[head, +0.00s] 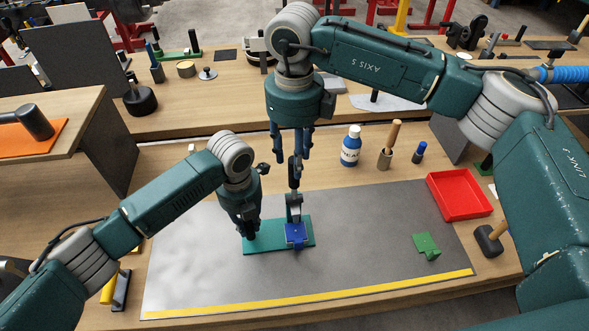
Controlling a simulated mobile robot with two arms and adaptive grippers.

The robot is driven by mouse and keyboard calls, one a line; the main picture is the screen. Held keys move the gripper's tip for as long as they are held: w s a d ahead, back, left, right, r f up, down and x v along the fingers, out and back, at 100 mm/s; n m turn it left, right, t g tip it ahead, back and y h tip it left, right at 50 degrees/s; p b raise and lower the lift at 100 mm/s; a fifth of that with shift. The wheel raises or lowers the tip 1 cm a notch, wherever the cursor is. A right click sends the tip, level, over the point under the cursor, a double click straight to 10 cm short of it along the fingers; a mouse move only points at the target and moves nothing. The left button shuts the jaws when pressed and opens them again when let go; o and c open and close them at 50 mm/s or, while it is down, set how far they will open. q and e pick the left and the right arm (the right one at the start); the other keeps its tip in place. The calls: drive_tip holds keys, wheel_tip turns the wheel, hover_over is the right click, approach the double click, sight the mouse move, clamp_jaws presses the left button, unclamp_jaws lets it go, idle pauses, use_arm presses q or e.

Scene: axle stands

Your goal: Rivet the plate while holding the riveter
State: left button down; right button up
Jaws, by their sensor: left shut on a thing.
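A flat green plate (265,238) lies on the grey mat. A blue bracket-like piece (295,234) sits on its right part. My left gripper (249,233) is down at the left part of the plate and shut on it. The riveter (294,182), dark and blue with a grey lower body, stands upright over the blue piece. Whether its tip touches the piece I cannot tell. My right gripper (292,155) points down from above, its fingers spread apart around the riveter's upper end, with gaps visible.
The grey mat (370,245) has free room right of the plate. A green bracket (427,243), red tray (459,194) and mallet (490,239) are at the right. A blue bottle (351,147), wooden-handled tool (388,146) and small blue-capped item (419,153) stand behind the mat.

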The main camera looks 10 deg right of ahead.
wheel_tip(320, 180, up, 7)
drive_tip(key=shift+r, duration=0.1)
drive_tip(key=shift+c, duration=0.3)
